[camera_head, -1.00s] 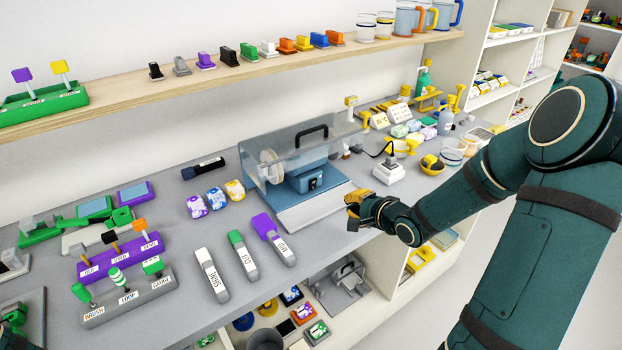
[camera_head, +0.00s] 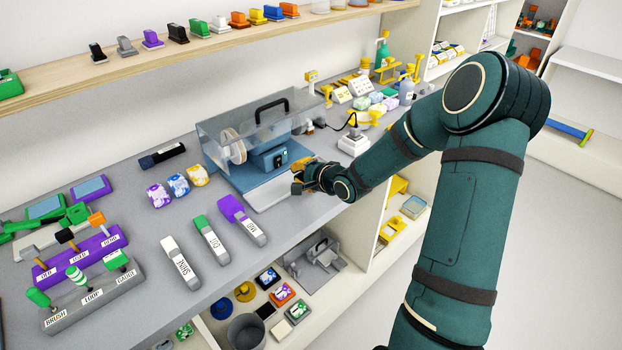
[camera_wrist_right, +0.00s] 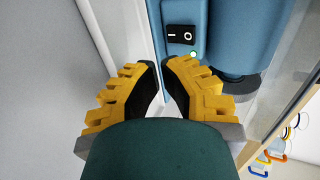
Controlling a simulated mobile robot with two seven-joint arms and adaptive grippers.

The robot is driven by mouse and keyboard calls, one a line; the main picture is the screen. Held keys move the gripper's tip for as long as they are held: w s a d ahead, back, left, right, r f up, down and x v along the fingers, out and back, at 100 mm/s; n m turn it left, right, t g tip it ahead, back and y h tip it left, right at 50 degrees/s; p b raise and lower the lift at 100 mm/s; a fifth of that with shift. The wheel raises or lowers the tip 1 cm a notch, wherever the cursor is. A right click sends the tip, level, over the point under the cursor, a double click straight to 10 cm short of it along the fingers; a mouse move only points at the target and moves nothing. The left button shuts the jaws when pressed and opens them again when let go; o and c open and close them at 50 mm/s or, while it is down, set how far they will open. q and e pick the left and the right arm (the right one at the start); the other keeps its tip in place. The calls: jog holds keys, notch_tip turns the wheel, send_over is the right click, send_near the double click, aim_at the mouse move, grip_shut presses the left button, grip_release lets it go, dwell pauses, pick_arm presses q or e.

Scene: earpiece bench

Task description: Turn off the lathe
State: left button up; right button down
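The lathe is a blue machine (camera_head: 268,160) under a clear cover with a black handle, on the grey bench. A black rocker switch (camera_head: 282,158) is on its front. In the right wrist view the switch (camera_wrist_right: 181,35) shows the marks I and O, and a small green light (camera_wrist_right: 194,54) is beside it. My right gripper (camera_head: 299,180) is in front of the lathe, near its front right corner. In the wrist view its yellow and black fingers (camera_wrist_right: 159,68) are nearly together, empty, just below the switch and apart from it. My left gripper is out of view.
Labelled handles (camera_head: 212,240) and several patterned blocks (camera_head: 179,185) lie left of the lathe. A white device (camera_head: 353,143) with a cable stands to its right. A wooden shelf (camera_head: 130,68) runs above. The bench between the handles and my right gripper is clear.

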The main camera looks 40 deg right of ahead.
aim_at(281, 161)
jog(key=w, duration=0.4)
jog(key=shift+w+a+f+b, duration=0.15)
jog(key=shift+f+b, duration=0.15)
jog(key=shift+b, duration=0.05)
jog(key=shift+w+r, duration=0.15)
jog(key=shift+w, duration=0.55)
jog(key=shift+w+r+p, duration=0.25)
jog(key=shift+w+p, duration=0.1)
jog(key=shift+p, duration=0.25)
jog(key=shift+f, duration=0.1)
jog(key=shift+a, duration=0.1)
